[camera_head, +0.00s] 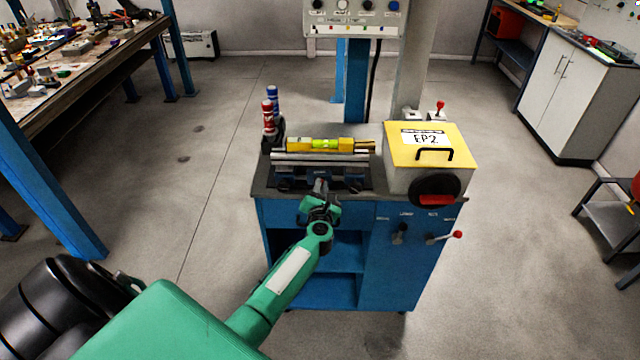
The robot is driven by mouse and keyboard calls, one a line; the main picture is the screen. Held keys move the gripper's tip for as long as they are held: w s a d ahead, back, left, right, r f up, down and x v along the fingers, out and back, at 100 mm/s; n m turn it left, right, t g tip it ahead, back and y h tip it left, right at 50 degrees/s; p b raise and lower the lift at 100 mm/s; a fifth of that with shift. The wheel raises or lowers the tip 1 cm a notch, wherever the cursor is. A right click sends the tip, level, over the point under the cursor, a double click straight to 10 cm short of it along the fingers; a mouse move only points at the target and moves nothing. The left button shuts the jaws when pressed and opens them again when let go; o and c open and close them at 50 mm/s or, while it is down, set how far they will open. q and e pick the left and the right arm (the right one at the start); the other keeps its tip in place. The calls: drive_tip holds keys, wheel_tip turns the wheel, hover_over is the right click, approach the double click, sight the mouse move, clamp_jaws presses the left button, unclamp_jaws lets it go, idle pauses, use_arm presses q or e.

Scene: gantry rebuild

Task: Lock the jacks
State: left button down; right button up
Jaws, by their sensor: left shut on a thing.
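My left gripper (320,190) reaches in from the lower left to the front edge of a blue cart. It is shut on a small part at the middle front of the rail fixture; the fingers mostly hide this part. A grey metal rail (300,158) lies across dark blue supports (352,182), which may be the jacks. I cannot tell whether they are locked. A yellow level (303,145) with a green vial lies on top of the rail. My right gripper is not in view.
The blue cart (285,218) carries a yellow-lidded box (445,138) marked EP2 at right, with a black handwheel (422,190). Red and blue handles (268,112) stand upright at the left. A cluttered bench (140,40) stands left.

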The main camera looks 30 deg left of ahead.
use_arm(q)
drive_tip(key=shift+w+d+f+m+p, duration=0.15)
drive_tip(key=shift+m+p, duration=0.55)
drive_tip(key=shift+m, duration=1.35)
drive_tip(key=shift+d+f+m+p, duration=0.1)
drive_tip(key=shift+f+m+p, duration=0.4)
drive_tip(key=shift+m, duration=1.5)
drive_tip(key=shift+w+d+m+p, duration=0.15)
drive_tip(key=shift+m+p, duration=0.75)
drive_tip(key=shift+m, duration=1.15)
drive_tip(key=shift+s, duration=0.1)
drive_tip(key=c, duration=1.5)
unclamp_jaws()
drive_tip(key=p+v, duration=0.4)
drive_tip(key=v, duration=1)
drive_tip(key=shift+a, duration=0.1)
